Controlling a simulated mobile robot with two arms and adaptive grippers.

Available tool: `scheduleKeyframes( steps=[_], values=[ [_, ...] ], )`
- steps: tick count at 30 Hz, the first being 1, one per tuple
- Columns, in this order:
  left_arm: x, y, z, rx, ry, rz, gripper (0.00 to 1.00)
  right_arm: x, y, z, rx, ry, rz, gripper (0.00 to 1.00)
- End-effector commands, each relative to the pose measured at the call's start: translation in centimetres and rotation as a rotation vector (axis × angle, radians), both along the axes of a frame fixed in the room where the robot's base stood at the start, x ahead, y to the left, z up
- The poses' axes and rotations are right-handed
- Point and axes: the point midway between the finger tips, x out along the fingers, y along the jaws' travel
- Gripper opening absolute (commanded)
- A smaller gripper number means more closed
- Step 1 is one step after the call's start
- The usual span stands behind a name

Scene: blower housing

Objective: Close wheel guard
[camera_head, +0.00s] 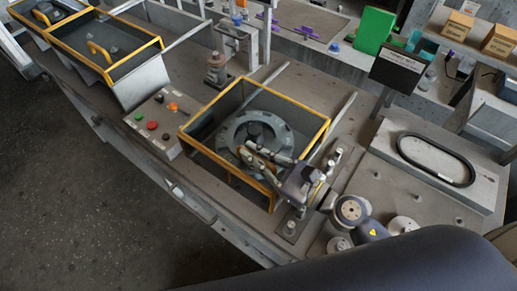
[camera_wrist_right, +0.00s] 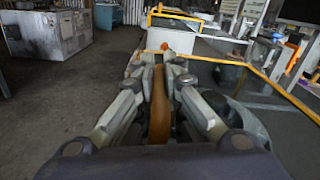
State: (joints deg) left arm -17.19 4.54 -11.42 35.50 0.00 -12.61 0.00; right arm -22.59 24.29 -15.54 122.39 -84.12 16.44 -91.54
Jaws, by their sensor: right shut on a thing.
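The wheel guard (camera_head: 287,98) is a box with a yellow-edged frame and clear or open panels on the bench, in the middle of the head view. A round grey wheel (camera_head: 236,128) with a dark hub shows inside its frame. My right gripper (camera_head: 257,157) is at the guard's near right side, partly over the wheel. In the right wrist view, my right gripper (camera_wrist_right: 160,75) is shut on an orange-yellow bar (camera_wrist_right: 158,110), which looks like the guard's handle. The fingers hide part of the bar. I cannot tell how far the guard is tilted. My left gripper is not in view.
A control box with buttons (camera_head: 153,124) stands left of the guard. Another yellow-framed guard (camera_head: 128,63) is at the upper left. A dark sign (camera_head: 398,68) and a plate with an oval ring (camera_head: 437,158) are at the right. Open floor (camera_head: 75,190) lies at the left.

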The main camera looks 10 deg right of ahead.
Motion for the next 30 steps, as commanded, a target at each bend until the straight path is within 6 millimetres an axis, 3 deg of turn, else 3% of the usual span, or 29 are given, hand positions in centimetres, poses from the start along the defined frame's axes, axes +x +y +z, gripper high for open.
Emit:
scheduleKeyframes(
  steps=[6, 7, 9, 12, 30],
  values=[
    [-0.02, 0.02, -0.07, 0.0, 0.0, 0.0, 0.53, -0.38, 0.24, -0.77, -0.004, 0.015, 0.01, 0.0],
    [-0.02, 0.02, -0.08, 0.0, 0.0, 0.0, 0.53, -0.39, 0.25, -0.78, -0.004, 0.015, 0.011, 0.15],
    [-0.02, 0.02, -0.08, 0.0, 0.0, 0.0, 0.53, -0.41, 0.26, -0.82, -0.005, 0.016, 0.012, 0.28],
    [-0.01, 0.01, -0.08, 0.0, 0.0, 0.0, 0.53, -0.44, 0.29, -0.86, -0.005, 0.017, 0.013, 0.31],
    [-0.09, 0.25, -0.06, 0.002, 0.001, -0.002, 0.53, -0.35, -0.19, -0.54, -0.004, 0.01, 0.003, 0.31]
  ],
)
